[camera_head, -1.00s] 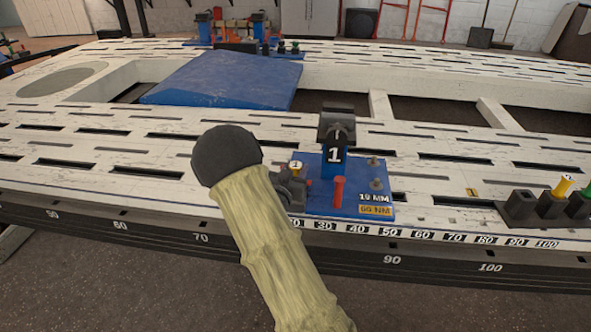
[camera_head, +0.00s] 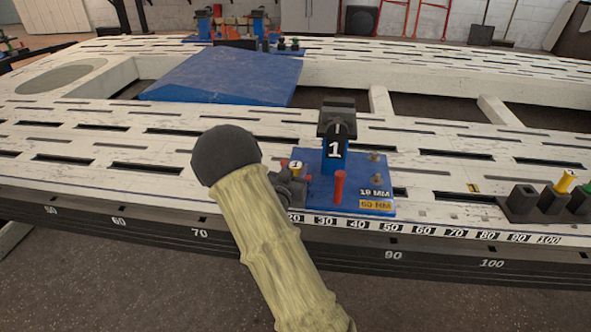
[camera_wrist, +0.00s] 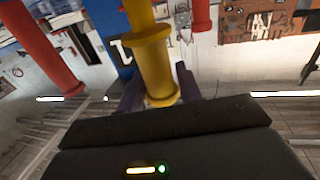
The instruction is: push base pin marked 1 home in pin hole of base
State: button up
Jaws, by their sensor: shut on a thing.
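The blue base (camera_head: 345,203) sits on the white slotted bench, with an upright post (camera_head: 335,150) marked 1. The yellow base pin (camera_head: 296,165) shows its top, marked 1, at the left edge of the base. My gripper (camera_head: 293,184) is at that edge, partly hidden behind my arm. In the wrist view the yellow pin (camera_wrist: 152,65) stands between the dark fingers of my gripper (camera_wrist: 158,95), which is shut on it. The pin hole and the pin's far end are hidden, so I cannot tell how deep it sits.
A red pin (camera_head: 339,187) stands on the base close to my gripper. A dark holder (camera_head: 525,203) with a yellow-topped pin (camera_head: 566,182) and a green piece is at the right. A blue sloped panel (camera_head: 225,78) lies behind. Open slotted bench lies between base and holder.

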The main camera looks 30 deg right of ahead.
jog(key=shift+f+b, duration=1.1)
jog(key=shift+f, duration=0.55)
jog(key=o, duration=1.3)
jog(key=shift+s+a, duration=0.1)
jog(key=p+v, duration=0.6)
jog(key=v, duration=1.1)
jog(key=shift+a+r, duration=0.1)
jog(key=shift+r, duration=0.05)
